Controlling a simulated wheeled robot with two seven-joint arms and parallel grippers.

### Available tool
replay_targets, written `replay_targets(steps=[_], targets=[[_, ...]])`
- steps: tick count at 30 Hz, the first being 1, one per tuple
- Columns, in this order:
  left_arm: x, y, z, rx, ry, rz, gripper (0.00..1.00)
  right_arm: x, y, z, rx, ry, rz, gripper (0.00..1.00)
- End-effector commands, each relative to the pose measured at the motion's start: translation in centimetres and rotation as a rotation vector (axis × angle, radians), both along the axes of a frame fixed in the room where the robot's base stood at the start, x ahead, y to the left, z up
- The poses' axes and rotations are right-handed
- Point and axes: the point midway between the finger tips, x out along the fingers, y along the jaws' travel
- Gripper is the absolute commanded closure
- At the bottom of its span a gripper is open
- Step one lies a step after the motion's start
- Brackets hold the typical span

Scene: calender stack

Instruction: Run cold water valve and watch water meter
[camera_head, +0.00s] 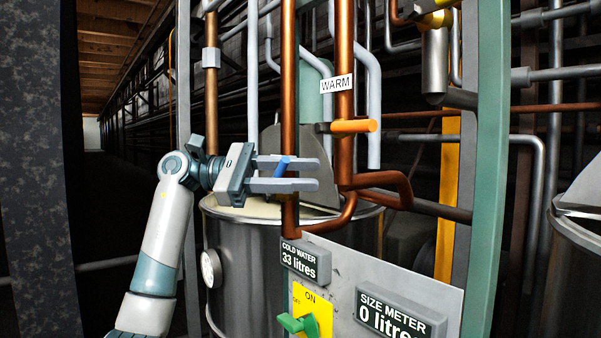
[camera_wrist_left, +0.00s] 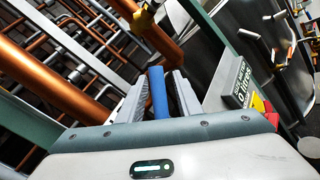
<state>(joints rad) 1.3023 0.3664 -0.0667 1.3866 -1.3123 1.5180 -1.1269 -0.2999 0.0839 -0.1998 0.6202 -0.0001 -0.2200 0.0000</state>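The cold water valve handle (camera_head: 282,166) is a short blue bar, tilted, at a vertical copper pipe (camera_head: 290,95). My left gripper (camera_head: 285,173) comes in from the left with its two grey fingers around this handle, one above and one below, with little or no gap. In the left wrist view the blue handle (camera_wrist_left: 158,92) stands between the ribbed fingers. The cold water meter (camera_head: 305,262) reads 33 litres. The size meter (camera_head: 400,315) at its right reads 0 litres, its end partly cut off. My right gripper is not in view.
An orange handle (camera_head: 348,126) sits on the copper pipe labelled WARM. A metal tank (camera_head: 245,270) stands below my left gripper. A green lever (camera_head: 297,324) on a yellow ON/OFF plate (camera_head: 318,308) is on the grey panel. A green post (camera_head: 490,150) stands at the right.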

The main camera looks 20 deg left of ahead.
Motion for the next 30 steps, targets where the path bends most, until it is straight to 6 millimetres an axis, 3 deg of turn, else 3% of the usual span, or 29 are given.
replay_targets(steps=[3, 7, 20, 30], targets=[[0.0, 0.0, 0.0, 0.0, 0.0, 0.0, 0.68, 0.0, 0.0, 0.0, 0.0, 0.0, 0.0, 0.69], [0.0, 0.0, 0.0, 0.0, 0.0, 0.0, 0.99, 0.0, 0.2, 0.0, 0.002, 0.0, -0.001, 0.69], [-0.1, 0.0, -0.3, 0.025, -0.018, 0.001, 1.0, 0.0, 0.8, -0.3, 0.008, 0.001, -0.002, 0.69], [-0.6, -0.6, -1.7, 0.16, -0.125, 0.001, 1.0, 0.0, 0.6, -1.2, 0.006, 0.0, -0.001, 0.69]])
